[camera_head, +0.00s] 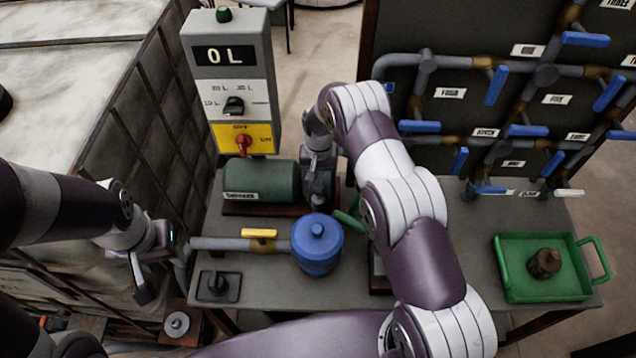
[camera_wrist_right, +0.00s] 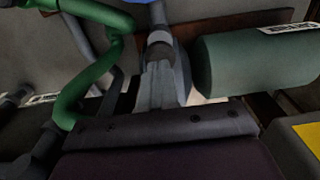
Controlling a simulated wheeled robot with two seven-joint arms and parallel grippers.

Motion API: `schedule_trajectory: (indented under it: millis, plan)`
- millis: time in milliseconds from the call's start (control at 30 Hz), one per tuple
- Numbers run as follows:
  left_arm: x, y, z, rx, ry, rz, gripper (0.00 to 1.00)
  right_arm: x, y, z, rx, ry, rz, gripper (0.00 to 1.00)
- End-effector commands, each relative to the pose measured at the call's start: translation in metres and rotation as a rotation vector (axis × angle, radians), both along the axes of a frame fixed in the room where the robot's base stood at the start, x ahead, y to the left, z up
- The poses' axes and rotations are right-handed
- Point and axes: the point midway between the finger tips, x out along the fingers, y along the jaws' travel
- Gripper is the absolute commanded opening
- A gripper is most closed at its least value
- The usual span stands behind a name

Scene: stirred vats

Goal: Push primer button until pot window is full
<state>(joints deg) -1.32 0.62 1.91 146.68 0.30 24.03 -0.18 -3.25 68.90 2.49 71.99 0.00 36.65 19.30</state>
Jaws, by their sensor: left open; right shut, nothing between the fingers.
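A blue lidded pot (camera_head: 317,246) stands on the grey bench at the end of a grey pipe. I cannot make out a window on it from here. My right gripper (camera_head: 319,198) is shut and empty, pointing down between the green motor (camera_head: 262,181) and a green pipe. In the right wrist view its fingers (camera_wrist_right: 162,88) are together beside the motor (camera_wrist_right: 258,70). My left gripper (camera_head: 162,276) is open and empty left of the bench.
A control box (camera_head: 229,75) reads "0 L" and has a black dial and a red switch. A yellow-handled valve (camera_head: 259,233) is on the pipe. Blue-handled valves fill the right-hand panel (camera_head: 466,90). A green tray (camera_head: 545,291) stands at right. My right arm hides the bench's middle.

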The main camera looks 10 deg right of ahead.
Motion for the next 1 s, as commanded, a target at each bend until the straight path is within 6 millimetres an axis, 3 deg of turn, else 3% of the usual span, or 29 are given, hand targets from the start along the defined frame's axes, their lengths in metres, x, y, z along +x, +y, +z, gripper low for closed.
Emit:
schedule_trajectory:
  millis: [367,833,1000]
  plan:
    - [0.0,0.0,0.001,0.0,0.0,0.0,0.48,0.0,0.0,0.001,0.0,-0.001,0.0,0.0]
    - [0.0,0.0,0.031,0.0,0.0,0.0,0.48,0.0,0.0,0.058,0.0,-0.001,0.0,0.0]
    - [0.0,0.0,0.03,0.0,0.0,0.0,0.48,0.0,0.0,0.06,0.0,0.001,0.0,0.0]
